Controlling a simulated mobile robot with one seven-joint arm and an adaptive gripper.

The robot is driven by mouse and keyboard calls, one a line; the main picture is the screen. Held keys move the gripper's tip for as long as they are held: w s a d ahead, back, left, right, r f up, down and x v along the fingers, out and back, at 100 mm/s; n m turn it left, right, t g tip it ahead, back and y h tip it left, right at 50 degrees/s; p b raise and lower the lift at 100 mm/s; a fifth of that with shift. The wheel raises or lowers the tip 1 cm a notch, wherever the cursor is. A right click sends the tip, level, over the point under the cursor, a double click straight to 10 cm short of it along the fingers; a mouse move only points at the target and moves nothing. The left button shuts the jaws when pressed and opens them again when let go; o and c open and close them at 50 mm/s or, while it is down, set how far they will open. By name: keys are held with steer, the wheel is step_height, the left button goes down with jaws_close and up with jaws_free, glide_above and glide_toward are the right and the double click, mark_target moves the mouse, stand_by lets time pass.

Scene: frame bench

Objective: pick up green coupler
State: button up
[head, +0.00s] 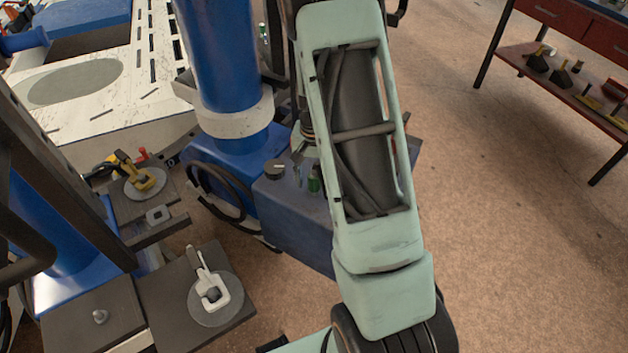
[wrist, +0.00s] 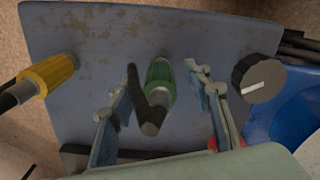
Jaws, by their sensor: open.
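The green coupler (wrist: 161,74) sticks out of the worn blue-grey panel in the wrist view, with a dark bar and grey end nearest the camera. It also shows as a small green piece (head: 314,185) beside my arm in the head view. My gripper (wrist: 163,80) is open, with one finger on each side of the coupler. Clear space shows between the right finger and the coupler; whether the left finger touches the dark bar I cannot tell. In the head view my arm hides most of the gripper.
A yellow coupler (wrist: 46,75) with a black hose is at the panel's left. A black knob (wrist: 257,77) with a white mark is on the right. The head view shows a blue column (head: 219,60) behind, clamps on plates at left, and open floor at right.

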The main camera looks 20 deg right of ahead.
steer(key=shift+c, duration=0.3)
jaws_close()
steer(key=shift+r, duration=0.2)
